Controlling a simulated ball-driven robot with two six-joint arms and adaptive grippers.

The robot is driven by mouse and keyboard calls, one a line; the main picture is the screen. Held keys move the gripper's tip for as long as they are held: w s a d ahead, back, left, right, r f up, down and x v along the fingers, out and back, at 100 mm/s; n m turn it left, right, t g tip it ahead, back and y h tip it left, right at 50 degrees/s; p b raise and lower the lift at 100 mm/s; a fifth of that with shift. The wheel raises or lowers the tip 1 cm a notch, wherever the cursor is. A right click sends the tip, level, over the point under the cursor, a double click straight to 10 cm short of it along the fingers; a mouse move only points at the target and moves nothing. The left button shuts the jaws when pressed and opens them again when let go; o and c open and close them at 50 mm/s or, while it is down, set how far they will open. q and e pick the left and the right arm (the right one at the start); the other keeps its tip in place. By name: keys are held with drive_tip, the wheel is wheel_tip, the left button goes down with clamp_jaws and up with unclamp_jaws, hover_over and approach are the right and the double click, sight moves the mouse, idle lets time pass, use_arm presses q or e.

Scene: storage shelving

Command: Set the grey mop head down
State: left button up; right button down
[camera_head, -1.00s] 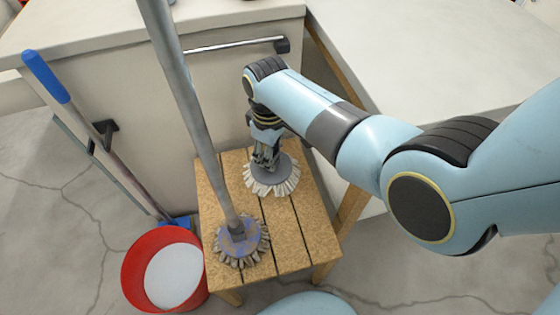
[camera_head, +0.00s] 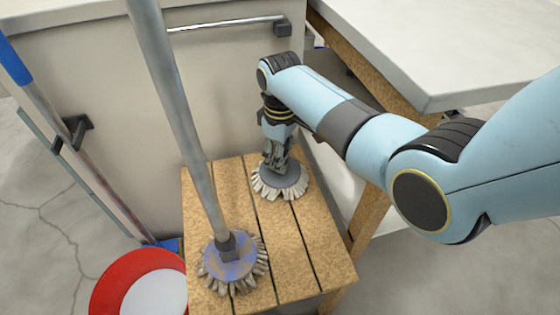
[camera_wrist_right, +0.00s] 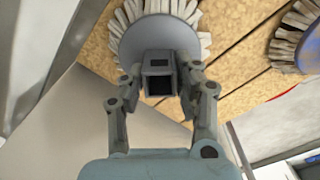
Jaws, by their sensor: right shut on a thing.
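The grey mop head (camera_head: 281,176) has a round grey disc with a pale fringe and is over the back part of a slatted wooden stool (camera_head: 314,245). It also shows in the right wrist view (camera_wrist_right: 140,42), with a square, hollow grey socket standing up from the disc. My right gripper (camera_head: 273,163) comes down from above and is shut on this socket, with a finger on each side of it (camera_wrist_right: 158,88). The fringe looks level with the stool top, but I cannot tell whether it bears on it. My left gripper is not in view.
A second mop, with a bluish disc (camera_head: 228,262) and long grey pole (camera_head: 180,105), stands on the stool's front left. A red bucket (camera_head: 112,285) and a blue-handled tool (camera_head: 15,62) are at the left. A white counter (camera_head: 85,90) with a rail (camera_head: 225,24) is behind.

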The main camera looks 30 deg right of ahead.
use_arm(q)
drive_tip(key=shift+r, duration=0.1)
use_arm(e)
drive_tip(key=shift+r, duration=0.15)
drive_tip(key=c, duration=1)
unclamp_jaws()
drive_tip(key=shift+f, duration=0.2)
drive_tip(key=shift+o, duration=0.2)
drive_tip(key=shift+r, duration=0.3)
use_arm(q)
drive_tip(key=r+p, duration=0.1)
drive_tip(key=p, duration=0.1)
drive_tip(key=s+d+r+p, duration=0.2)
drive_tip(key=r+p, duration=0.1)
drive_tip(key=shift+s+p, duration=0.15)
drive_tip(key=shift+p, duration=0.2)
use_arm(e)
wheel_tip(320, 180, up, 12)
drive_tip(key=shift+f, duration=0.15)
drive_tip(key=shift+f, duration=0.1)
